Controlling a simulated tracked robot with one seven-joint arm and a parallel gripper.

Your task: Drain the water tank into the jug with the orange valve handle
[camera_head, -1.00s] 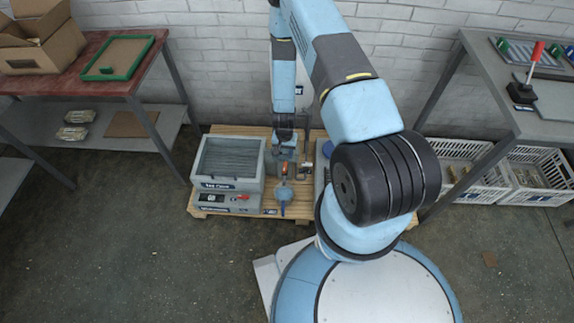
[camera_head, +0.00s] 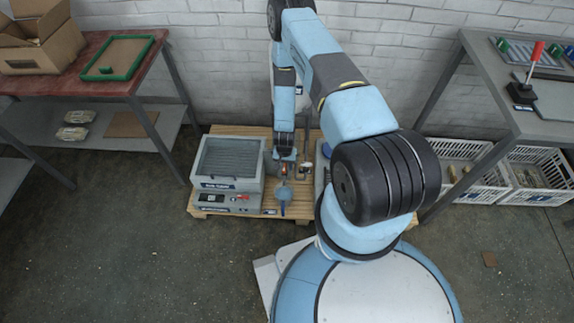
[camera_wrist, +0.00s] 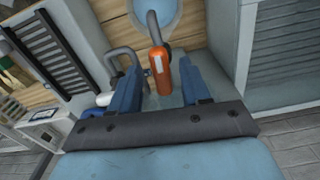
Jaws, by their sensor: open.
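The orange valve handle (camera_wrist: 160,70) shows in the wrist view, upright between the two blue fingers of my gripper (camera_wrist: 157,82). My gripper is open around it, with a gap on the left side; the right finger looks closer to it. In the head view my gripper (camera_head: 284,166) is low over the pallet, and the handle is mostly hidden there. A round blue thing, perhaps the jug (camera_head: 284,193), stands just in front of it; its rim shows at the top of the wrist view (camera_wrist: 156,8). I cannot tell which part is the water tank.
A grey ribbed unit (camera_head: 228,160) stands on the wooden pallet (camera_head: 264,131) left of my gripper. A bent grey pipe (camera_wrist: 122,56) rises beside the handle. A red-topped table (camera_head: 75,75) is at left, a grey bench (camera_head: 490,60) and white crates (camera_head: 505,180) at right.

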